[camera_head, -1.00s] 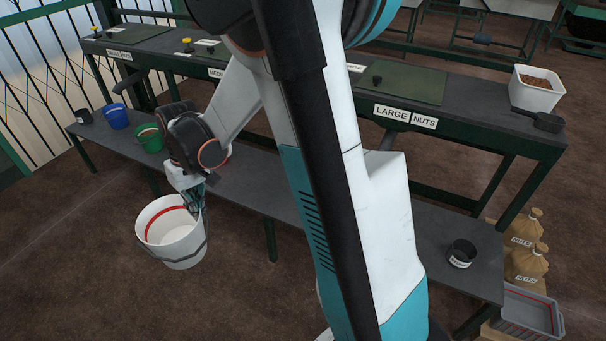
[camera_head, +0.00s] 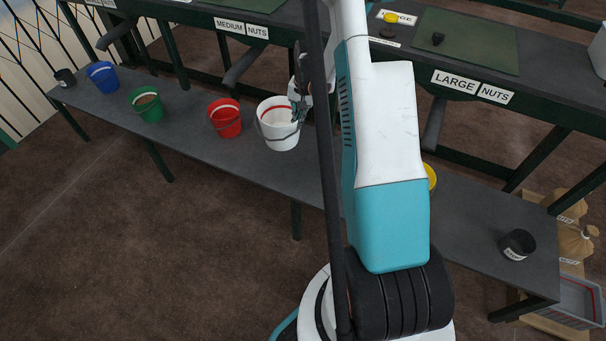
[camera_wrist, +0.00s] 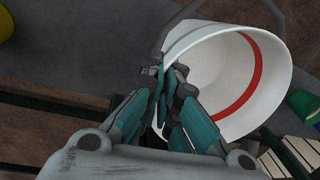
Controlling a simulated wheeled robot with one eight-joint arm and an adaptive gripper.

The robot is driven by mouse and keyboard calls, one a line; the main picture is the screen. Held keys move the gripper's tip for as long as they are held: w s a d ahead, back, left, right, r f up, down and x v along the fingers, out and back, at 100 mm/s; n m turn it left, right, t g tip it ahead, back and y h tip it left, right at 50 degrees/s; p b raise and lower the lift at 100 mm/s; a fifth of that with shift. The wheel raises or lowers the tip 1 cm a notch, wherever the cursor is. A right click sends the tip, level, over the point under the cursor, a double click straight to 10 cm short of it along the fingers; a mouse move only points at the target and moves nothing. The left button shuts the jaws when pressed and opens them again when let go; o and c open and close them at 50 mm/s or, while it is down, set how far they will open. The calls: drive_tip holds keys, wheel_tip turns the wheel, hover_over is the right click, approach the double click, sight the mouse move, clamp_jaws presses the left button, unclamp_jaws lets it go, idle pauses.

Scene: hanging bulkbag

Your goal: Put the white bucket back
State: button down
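The white bucket (camera_head: 278,125) has a red band inside and looks empty. In the head view it is upright at the lower bench (camera_head: 215,150), between the red bucket and my arm. I cannot tell whether its base touches the bench top. My gripper (camera_head: 298,108) is at the bucket's right rim. In the wrist view the white bucket (camera_wrist: 225,75) fills the upper right, and the teal fingers of my gripper (camera_wrist: 168,85) are closed on its near rim wall.
On the lower bench stand a red bucket (camera_head: 225,119), a green bucket (camera_head: 147,104), a blue bucket (camera_head: 102,75) and black cups (camera_head: 65,77), (camera_head: 517,244). A yellow bucket (camera_head: 431,177) is partly hidden behind my arm. The upper counter (camera_head: 290,48) runs behind.

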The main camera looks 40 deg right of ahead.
drive_tip(key=s+d+f+m, duration=0.3)
drive_tip(key=d+f, duration=0.1)
drive_tip(key=d, duration=0.3)
wheel_tip(320, 180, down, 20)
drive_tip(key=n+b, duration=0.1)
drive_tip(key=b, duration=0.6)
drive_tip(key=shift+f, duration=0.35)
drive_tip(key=c, duration=2.1)
unclamp_jaws()
drive_tip(key=shift+c, duration=0.2)
drive_tip(key=o, duration=0.3)
drive_tip(key=shift+o, duration=0.2)
wheel_tip(320, 180, up, 12)
drive_tip(key=s+p, duration=0.1)
drive_tip(key=p, duration=0.2)
drive_tip(key=shift+s+d+p, duration=0.25)
drive_tip(key=shift+d+p, duration=0.05)
drive_tip(key=shift+p, duration=0.05)
